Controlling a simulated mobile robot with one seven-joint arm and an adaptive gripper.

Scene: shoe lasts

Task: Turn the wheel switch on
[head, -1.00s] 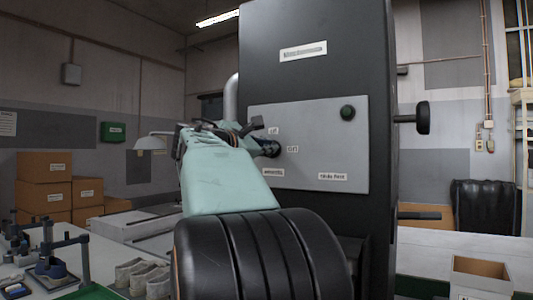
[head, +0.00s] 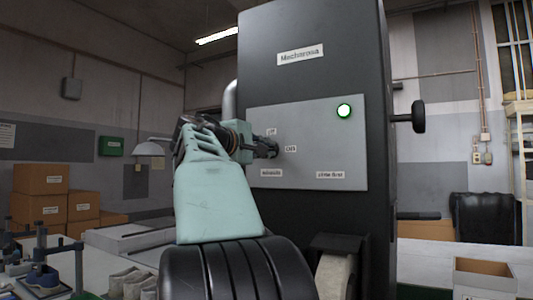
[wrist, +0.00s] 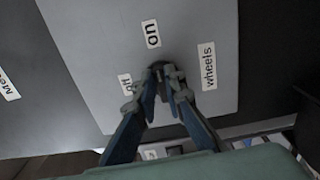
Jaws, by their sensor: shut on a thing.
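The wheel switch is a small dark knob (wrist: 160,70) on the grey panel (head: 310,135) of a tall black machine. In the wrist view it sits between labels reading "on" (wrist: 152,34), "wheels" (wrist: 208,66) and one that seems to read "off" (wrist: 126,84). My gripper (wrist: 162,90) has its two blue-grey fingers on either side of the knob, shut on it. In the head view my gripper (head: 266,147) meets the panel at the knob, which is mostly hidden by the fingers.
The machine has a black side knob (head: 418,117) at its right. A pale wheel (head: 333,275) shows low at its front. Cardboard boxes (head: 41,179) and a bench with lasts stand left. An open carton (head: 482,278) is at lower right.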

